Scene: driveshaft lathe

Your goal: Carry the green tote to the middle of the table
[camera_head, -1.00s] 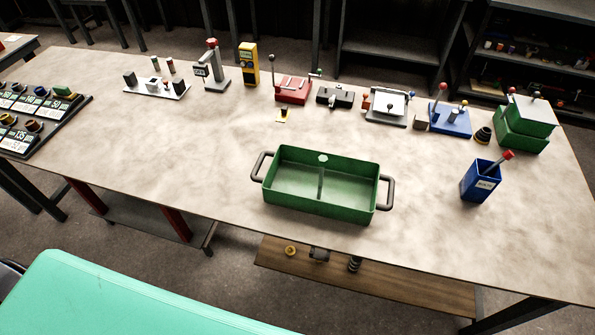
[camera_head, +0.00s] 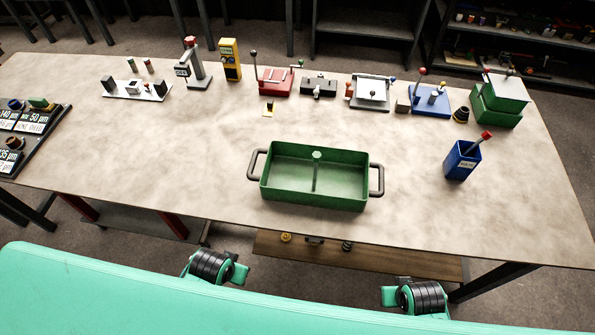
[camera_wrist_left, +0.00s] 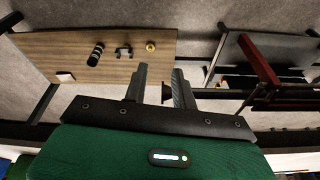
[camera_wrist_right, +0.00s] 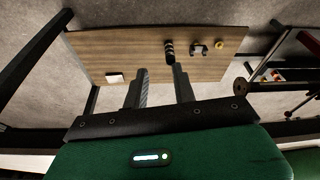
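The green tote (camera_head: 315,198) sits upright on the front part of the table (camera_head: 200,160), near the front edge. It is empty, with a low divider inside and a dark handle at each end: the left handle (camera_head: 252,165) and the right handle (camera_head: 377,180). In the left wrist view my left gripper (camera_wrist_left: 158,72) has its two fingers apart with nothing between them. In the right wrist view my right gripper (camera_wrist_right: 160,70) is also open and empty. Parts of both my arms show below the table's front edge in the head view; the fingers are hidden there. Neither gripper touches the tote.
A blue bin (camera_head: 462,160) with a red-topped tool stands right of the tote. Green boxes (camera_head: 497,105) are at the back right. Several fixtures, including a red one (camera_head: 275,82), line the back. A labelled rack (camera_head: 30,130) is at the left. The table around the tote is clear.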

